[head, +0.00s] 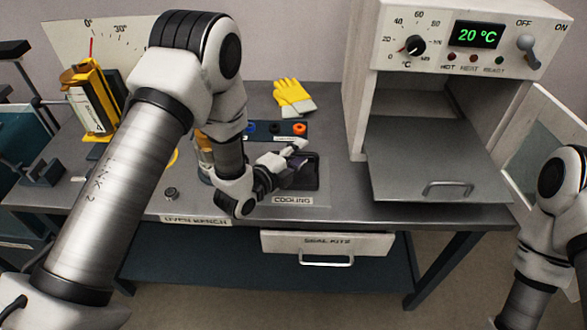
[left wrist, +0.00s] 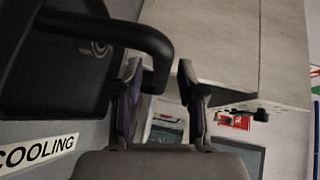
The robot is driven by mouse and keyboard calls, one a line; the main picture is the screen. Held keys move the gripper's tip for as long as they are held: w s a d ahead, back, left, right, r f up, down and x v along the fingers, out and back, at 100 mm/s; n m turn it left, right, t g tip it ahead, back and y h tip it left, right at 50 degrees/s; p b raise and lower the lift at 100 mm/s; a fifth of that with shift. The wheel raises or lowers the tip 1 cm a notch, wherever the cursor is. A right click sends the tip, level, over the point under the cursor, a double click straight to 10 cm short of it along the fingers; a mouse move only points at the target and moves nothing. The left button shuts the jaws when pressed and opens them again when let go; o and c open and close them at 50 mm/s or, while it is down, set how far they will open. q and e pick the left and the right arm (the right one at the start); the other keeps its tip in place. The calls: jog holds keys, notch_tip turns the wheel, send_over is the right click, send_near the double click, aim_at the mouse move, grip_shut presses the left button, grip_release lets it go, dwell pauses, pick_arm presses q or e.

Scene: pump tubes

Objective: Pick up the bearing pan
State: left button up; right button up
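The bearing pan (head: 311,182) is a dark, shallow pan lying on the grey COOLING area of the bench in the head view. In the left wrist view the pan (left wrist: 55,65) fills the upper left, and its thick black handle (left wrist: 150,42) loops across to the fingers. My left gripper (head: 299,155) is at the pan's left and far side. In the left wrist view the two fingers (left wrist: 160,88) stand apart, with the handle's end between or just beyond them. A gap shows beside the right finger. My right gripper is out of view.
The oven (head: 450,95) stands right of the pan, its door (head: 430,150) lowered and chamber open. Yellow gloves (head: 293,97) and a dark rack with coloured rings (head: 300,129) lie behind the pan. A yellow device (head: 90,105) stands at left. A SEAL KITS drawer (head: 327,243) is below.

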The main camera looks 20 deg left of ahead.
pick_arm(q)
grip_shut()
jog(key=shift+r, duration=0.1)
